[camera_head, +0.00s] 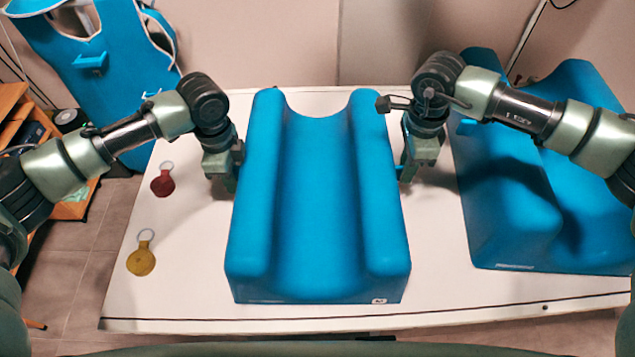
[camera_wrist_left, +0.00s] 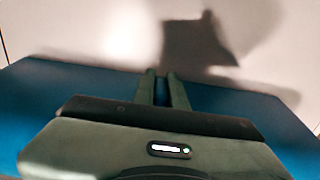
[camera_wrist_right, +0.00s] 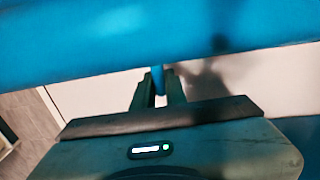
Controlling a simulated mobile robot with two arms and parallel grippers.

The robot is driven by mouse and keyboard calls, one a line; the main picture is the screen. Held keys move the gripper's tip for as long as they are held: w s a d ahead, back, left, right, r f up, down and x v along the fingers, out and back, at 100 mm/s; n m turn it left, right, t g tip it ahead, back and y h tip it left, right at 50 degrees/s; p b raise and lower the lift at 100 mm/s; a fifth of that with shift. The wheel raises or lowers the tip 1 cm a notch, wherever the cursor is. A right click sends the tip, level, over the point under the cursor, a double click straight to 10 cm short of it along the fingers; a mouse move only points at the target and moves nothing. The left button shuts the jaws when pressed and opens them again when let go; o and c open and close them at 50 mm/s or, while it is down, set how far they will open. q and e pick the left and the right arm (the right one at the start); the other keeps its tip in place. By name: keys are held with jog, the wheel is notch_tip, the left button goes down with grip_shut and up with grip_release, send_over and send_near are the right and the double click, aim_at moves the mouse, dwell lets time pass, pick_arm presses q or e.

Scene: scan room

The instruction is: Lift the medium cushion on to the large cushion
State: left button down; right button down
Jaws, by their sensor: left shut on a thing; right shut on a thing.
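The medium cushion (camera_head: 320,200), blue with a deep lengthwise groove, is in the middle of the head view over the white table. My left gripper (camera_head: 236,172) is shut on its left side, and my right gripper (camera_head: 402,172) is shut on its right side. In the right wrist view, a narrow blue piece (camera_wrist_right: 158,80) shows between the fingers below the cushion's side (camera_wrist_right: 120,40). In the left wrist view the grip itself is dark. The large cushion (camera_head: 510,210), also blue and grooved, lies at the right, partly hidden by my right arm.
The white table (camera_head: 440,260) shows a bare strip between the cushions. A red key tag (camera_head: 163,184) and a yellow key tag (camera_head: 141,262) lie at its left. A blue vest-like item (camera_head: 100,60) stands behind left, near a wooden shelf (camera_head: 15,105). A wall is behind.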

pick_arm(q)
jog(key=shift+r, duration=0.2)
pick_arm(e)
jog(key=shift+w+r, duration=0.15)
jog(key=shift+r, duration=0.1)
